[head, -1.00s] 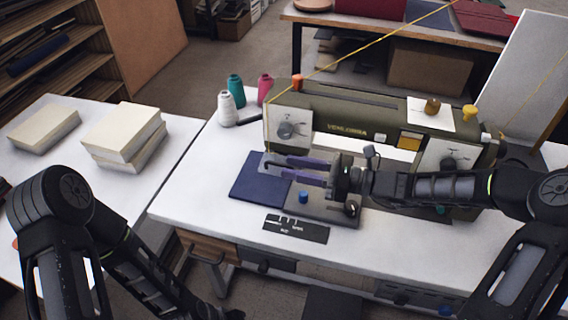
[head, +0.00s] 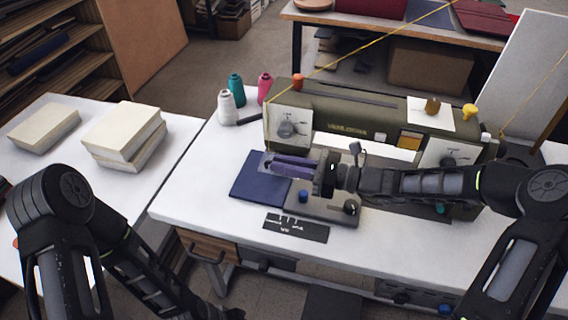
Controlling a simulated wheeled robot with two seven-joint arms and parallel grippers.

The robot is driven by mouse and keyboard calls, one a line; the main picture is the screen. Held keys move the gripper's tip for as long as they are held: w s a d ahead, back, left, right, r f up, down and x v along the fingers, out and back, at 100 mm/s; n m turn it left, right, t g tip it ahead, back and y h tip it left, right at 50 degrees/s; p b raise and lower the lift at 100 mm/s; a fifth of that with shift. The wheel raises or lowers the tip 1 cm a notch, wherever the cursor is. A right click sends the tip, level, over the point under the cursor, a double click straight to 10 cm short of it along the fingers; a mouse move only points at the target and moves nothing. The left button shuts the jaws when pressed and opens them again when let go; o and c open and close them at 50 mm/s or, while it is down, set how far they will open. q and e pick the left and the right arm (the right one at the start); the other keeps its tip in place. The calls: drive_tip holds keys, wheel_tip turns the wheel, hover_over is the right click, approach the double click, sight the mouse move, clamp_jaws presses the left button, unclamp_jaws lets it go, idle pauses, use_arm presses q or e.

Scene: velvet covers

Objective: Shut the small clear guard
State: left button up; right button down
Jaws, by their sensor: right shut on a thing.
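The olive sewing machine (head: 350,115) stands on the white table, its needle end at the left. My right gripper (head: 272,162) reaches in from the right, below the machine head, with its purple fingers close together at the needle area. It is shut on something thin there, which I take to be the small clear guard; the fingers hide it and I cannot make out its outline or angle. My left arm is at the lower left, and its gripper fingers are out of the picture.
Dark blue cloth (head: 257,180) lies under and left of my right fingers. A black plate (head: 295,227) lies in front of the machine bed. Thread cones (head: 235,90) stand behind left. Pale blocks (head: 125,130) sit on the left table. The white table's front left is clear.

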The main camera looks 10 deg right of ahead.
drive_tip(key=shift+s, duration=0.1)
drive_tip(key=f+n+b, duration=0.2)
drive_tip(key=n, duration=0.1)
drive_tip(key=n+b, duration=0.1)
drive_tip(key=shift+s+a+f, duration=0.2)
drive_tip(key=shift+s+f, duration=0.1)
drive_tip(key=shift+f, duration=0.1)
drive_tip(key=shift+f+n+b, duration=0.1)
drive_tip(key=shift+n+b, duration=0.3)
drive_tip(key=shift+n, duration=0.4)
drive_tip(key=c, duration=1.5)
unclamp_jaws()
drive_tip(key=shift+r, duration=0.2)
